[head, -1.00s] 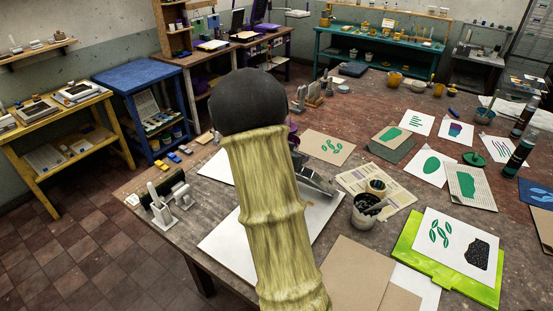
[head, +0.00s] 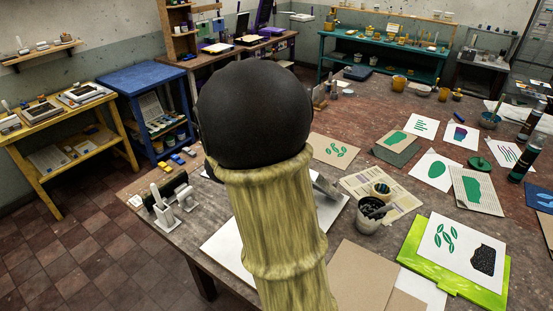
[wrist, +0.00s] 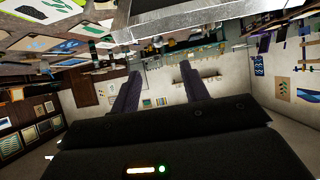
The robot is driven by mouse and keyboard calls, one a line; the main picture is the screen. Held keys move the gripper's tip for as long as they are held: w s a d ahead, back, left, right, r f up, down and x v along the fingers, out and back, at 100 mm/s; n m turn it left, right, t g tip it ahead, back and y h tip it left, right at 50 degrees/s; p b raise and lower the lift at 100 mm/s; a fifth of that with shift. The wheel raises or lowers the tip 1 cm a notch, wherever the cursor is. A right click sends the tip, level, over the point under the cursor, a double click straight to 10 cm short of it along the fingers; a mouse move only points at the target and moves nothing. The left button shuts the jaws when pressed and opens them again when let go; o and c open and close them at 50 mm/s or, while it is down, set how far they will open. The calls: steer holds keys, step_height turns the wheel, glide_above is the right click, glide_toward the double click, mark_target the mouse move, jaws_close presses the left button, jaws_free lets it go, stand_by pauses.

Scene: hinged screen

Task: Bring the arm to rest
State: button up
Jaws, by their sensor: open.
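My gripper (wrist: 157,80) shows in the wrist view as two dark fingers standing well apart, with nothing between them. It is open and empty. The wrist picture is upside down, with the room's wall beyond the fingers. A grey metal bar (wrist: 175,18) crosses the top of that view, apart from the fingers. In the head view my own arm, a yellow-green sleeve with a large black rounded joint, rises in the middle and hides the gripper. Behind it, a white board (head: 226,240) lies on the worktable and a grey metal piece (head: 327,187) shows in part.
The worktable (head: 300,278) holds stencil prints, a dark-filled cup (head: 372,215), a lime green frame (head: 420,262) and bottles (head: 524,158) at right. A small white stand (head: 164,211) is at the left edge. A blue table (head: 141,77) and yellow table (head: 62,133) stand beyond, across open floor.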

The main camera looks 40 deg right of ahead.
stand_by(0.3)
steer(key=w+a+f+n+t+y+b, duration=0.2)
steer(key=a+f+n+t+y, duration=0.15)
steer(key=a, duration=0.35)
steer(key=w+a+f+n+t+y+b, duration=0.1)
steer(key=a+f+n+t+y+b, duration=0.15)
steer(key=a+f+n+y, duration=0.4)
steer(key=s+a+f+n+g+b, duration=0.2)
steer(key=s+a+f+g, duration=0.1)
steer(key=s, duration=0.4)
steer(key=s+a+f+n+g+y+b, duration=0.1)
steer(key=s+a+f+n+g, duration=0.1)
steer(key=s+a+f+g, duration=0.2)
steer(key=s+a+f, duration=0.1)
steer(key=s+a, duration=0.1)
steer(key=s, duration=0.1)
steer(key=shift+s+a+y+b, duration=0.3)
steer(key=shift+a+b, duration=0.05)
